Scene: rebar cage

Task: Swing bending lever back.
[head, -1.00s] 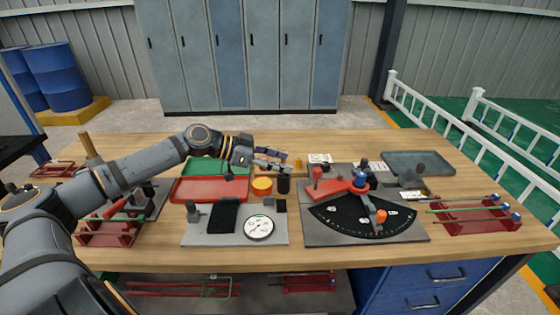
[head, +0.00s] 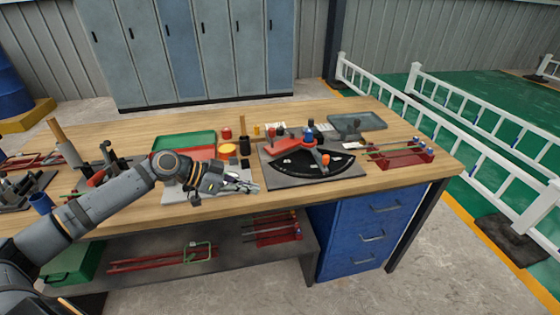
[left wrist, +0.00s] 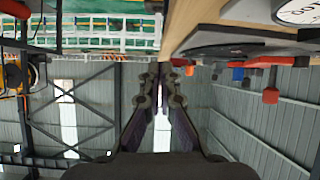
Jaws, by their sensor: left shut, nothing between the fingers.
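The bending lever (head: 319,150) is a short red bar with an orange knob (head: 326,160) on its near end. It reaches from the blue-topped pivot (head: 309,136) over the black angle scale (head: 300,168) of the bender's grey plate (head: 335,170). My left gripper (head: 254,187) is shut and empty, low near the table's front edge, left of the bender and apart from the lever. In the left wrist view, the shut fingers (left wrist: 162,72) show with nothing between them. A red knob-ended part (left wrist: 270,94) and a blue part (left wrist: 238,73) of the bench tools show to their right.
A light plate with a gauge lies under and behind my left gripper, partly hidden. A red rack of rods (head: 405,158) is right of the bender. Wood before the bender is clear.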

